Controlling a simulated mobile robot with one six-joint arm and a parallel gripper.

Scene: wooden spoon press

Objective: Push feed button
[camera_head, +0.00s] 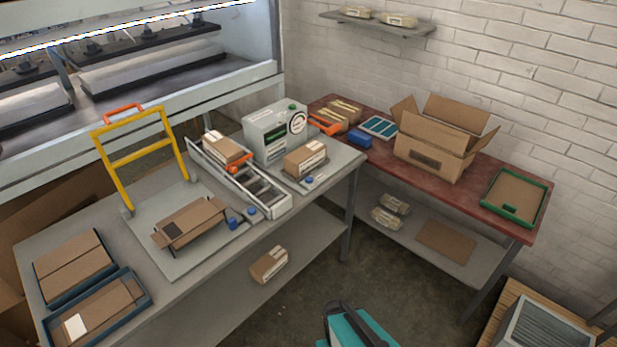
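Several small blue button-like parts sit on the left grey bench, and no label shows which is the feed button. One blue part (232,224) is at the right edge of the plate under the yellow frame. A second blue part (252,211) is near the lower end of the roller conveyor (262,187). A third blue part (309,180) is in front of a small carton. A grey-white machine (272,135) with a round dial stands behind the conveyor and has a small green part (292,106) on top. My gripper cannot be made out in this view.
A yellow frame with an orange handle (123,108) stands on the plate (165,255), beside an open carton (190,222). Blue trays (140,308) lie at the bench's left end. A red-topped table (480,205) holds a large open box (430,155).

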